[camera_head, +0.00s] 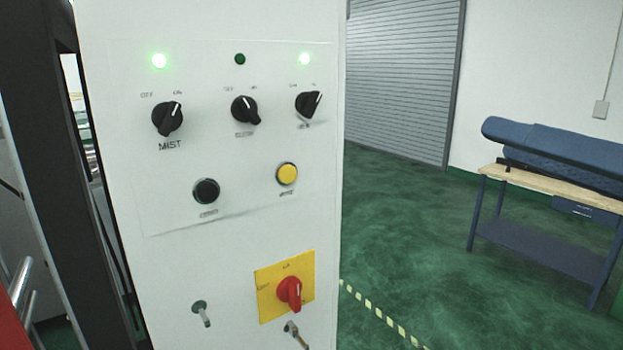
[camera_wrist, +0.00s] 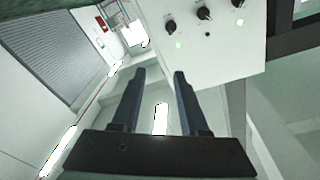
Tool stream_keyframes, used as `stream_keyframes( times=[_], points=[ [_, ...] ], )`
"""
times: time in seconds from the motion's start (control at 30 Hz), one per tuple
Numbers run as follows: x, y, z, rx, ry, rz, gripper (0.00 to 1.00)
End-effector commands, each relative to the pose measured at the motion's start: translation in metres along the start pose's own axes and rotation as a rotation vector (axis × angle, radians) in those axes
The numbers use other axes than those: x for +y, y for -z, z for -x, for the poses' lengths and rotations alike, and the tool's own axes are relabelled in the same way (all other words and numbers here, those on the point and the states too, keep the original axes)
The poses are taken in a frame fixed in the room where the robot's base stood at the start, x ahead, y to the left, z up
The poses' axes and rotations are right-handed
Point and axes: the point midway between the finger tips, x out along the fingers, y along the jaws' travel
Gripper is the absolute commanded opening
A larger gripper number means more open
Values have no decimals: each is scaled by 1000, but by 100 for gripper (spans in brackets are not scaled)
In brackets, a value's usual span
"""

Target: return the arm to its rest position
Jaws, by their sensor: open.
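My gripper (camera_wrist: 158,78) shows in the wrist view with its two dark fingers apart and nothing between them. The arm and gripper do not show in the head view. A white control panel (camera_head: 225,275) fills the left middle of the head view. It also shows in the wrist view (camera_wrist: 222,62), beyond the fingertips and to the right; the gripper looks apart from it. Three black rotary knobs sit in a row, with the MIST knob (camera_head: 167,118) at the left. The left and right lamps above them glow green and the middle lamp is dark.
Below the knobs are a black button (camera_head: 206,191), a yellow button (camera_head: 287,173) and a red switch (camera_head: 290,292) on a yellow plate. A workbench (camera_head: 560,182) with blue objects stands at the right. Green floor (camera_head: 400,230) is clear between. A grey shutter (camera_head: 403,75) is behind.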

Motion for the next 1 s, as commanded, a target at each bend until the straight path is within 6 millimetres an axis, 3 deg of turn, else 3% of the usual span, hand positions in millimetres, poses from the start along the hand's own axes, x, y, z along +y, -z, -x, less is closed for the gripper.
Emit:
stream_keyframes(
  times=[0.23, 0.4, 0.53, 0.7, 0.83, 1.0],
  points=[
    [-5, -24, -62, 184, -98, 123, 44],
    [-37, -44, -90, 391, -171, 301, 44],
    [-80, -56, -87, 571, -208, 458, 44],
    [-129, -68, -65, 759, -234, 614, 44],
    [-149, -71, -53, 832, -244, 671, 44],
    [-154, -70, -49, 853, -250, 688, 44]
  ],
)
